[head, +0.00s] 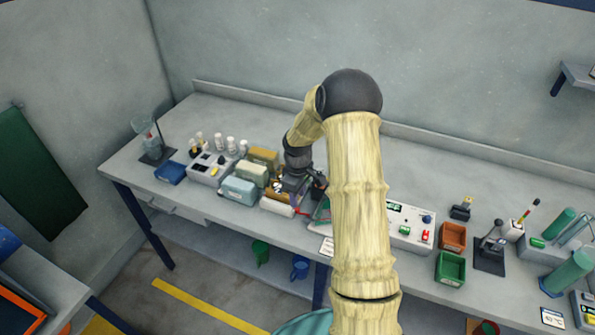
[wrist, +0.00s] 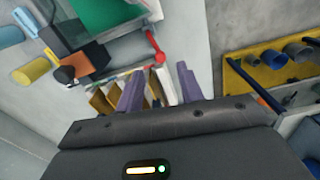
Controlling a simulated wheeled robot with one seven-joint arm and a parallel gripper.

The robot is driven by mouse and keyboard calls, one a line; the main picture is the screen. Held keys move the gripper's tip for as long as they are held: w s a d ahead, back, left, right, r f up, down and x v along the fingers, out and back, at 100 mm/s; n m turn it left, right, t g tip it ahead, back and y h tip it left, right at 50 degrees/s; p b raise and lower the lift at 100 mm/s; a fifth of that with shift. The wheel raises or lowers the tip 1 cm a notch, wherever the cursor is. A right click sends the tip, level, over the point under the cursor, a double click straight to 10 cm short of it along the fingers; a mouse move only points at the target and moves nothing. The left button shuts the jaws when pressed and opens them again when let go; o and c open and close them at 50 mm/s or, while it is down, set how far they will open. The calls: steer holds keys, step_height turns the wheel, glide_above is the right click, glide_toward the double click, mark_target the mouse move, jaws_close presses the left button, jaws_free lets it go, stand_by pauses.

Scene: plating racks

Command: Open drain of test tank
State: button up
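A clear-walled tank with a green area inside (wrist: 100,16) shows at the top left of the wrist view; I take it to be the test tank. A red part with a round knob (wrist: 158,57) and a thin rod stands at its lower right corner, likely the drain handle. My gripper (wrist: 160,82) is open, its two grey-purple fingers apart, with the red part just beyond the fingertips and not visibly touched. In the head view my gripper (head: 296,186) is over the middle of the bench, and my arm hides most of the tank.
A control panel (head: 410,226) and orange and green bins (head: 451,267) stand to the right. A yellow rack (wrist: 270,75) shows at the right of the wrist view.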

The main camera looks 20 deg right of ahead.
mark_target(298, 209)
step_height(298, 209, up, 12)
steer(key=b, duration=0.2)
steer(key=shift+f, duration=0.1)
stand_by(0.3)
steer(key=s+a+m+t, duration=0.1)
steer(key=s+a+m, duration=0.3)
steer(key=s, duration=0.6)
steer(key=s+a+m+t, duration=0.1)
steer(key=s+a+m, duration=0.2)
steer(key=s+a, duration=0.3)
steer(key=s, duration=0.5)
steer(key=shift+s+a+r+m+t, duration=0.2)
steer(key=shift+r+m+t, duration=0.1)
steer(key=shift+m, duration=0.1)
